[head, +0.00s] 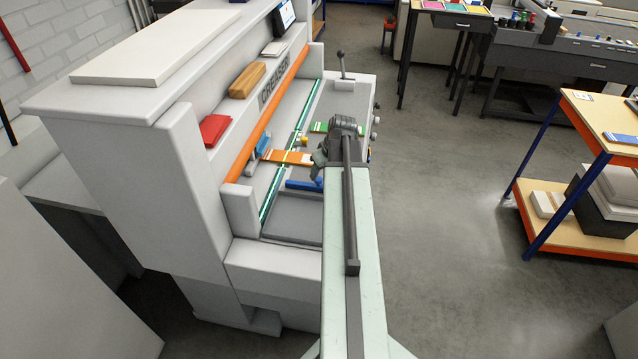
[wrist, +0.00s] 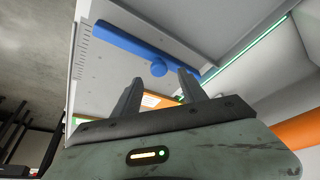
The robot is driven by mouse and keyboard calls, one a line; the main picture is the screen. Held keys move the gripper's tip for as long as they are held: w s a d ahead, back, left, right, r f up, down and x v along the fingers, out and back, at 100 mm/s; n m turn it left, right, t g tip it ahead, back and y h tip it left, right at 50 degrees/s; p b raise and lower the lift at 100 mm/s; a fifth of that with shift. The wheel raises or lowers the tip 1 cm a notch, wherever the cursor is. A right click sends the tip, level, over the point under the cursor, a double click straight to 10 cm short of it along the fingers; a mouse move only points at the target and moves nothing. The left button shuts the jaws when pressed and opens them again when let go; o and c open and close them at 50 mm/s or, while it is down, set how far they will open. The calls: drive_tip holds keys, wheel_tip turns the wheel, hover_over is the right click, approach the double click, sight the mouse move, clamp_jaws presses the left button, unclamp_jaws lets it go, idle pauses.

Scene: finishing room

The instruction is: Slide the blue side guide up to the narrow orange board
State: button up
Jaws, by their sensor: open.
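The blue side guide (head: 303,184) is a straight bar lying on the grey bed of the creaser, partly hidden by my arm in the head view. In the wrist view the blue side guide (wrist: 128,47) runs across the upper middle, with a round blue knob (wrist: 158,68) on it. The narrow orange board (head: 288,157) lies farther along the bed, with a gap between it and the guide. A bit of the orange board (wrist: 151,101) shows between my fingers. My gripper (wrist: 160,80) is open and empty, its fingertips near the knob, one to either side in the picture.
A green board (head: 320,127) lies beyond the orange one. A small blue block (head: 262,143) stands by the orange board's left end. A lever (head: 341,66) rises at the bed's far end. A scale (wrist: 82,50) runs along the bed's edge.

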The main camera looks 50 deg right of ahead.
sight(319, 179)
drive_tip(key=b+x, duration=0.3)
drive_tip(key=x, duration=0.1)
drive_tip(key=shift+d+f, duration=0.15)
drive_tip(key=shift+f, duration=0.25)
drive_tip(key=shift+r, duration=0.1)
clamp_jaws()
idle(0.9)
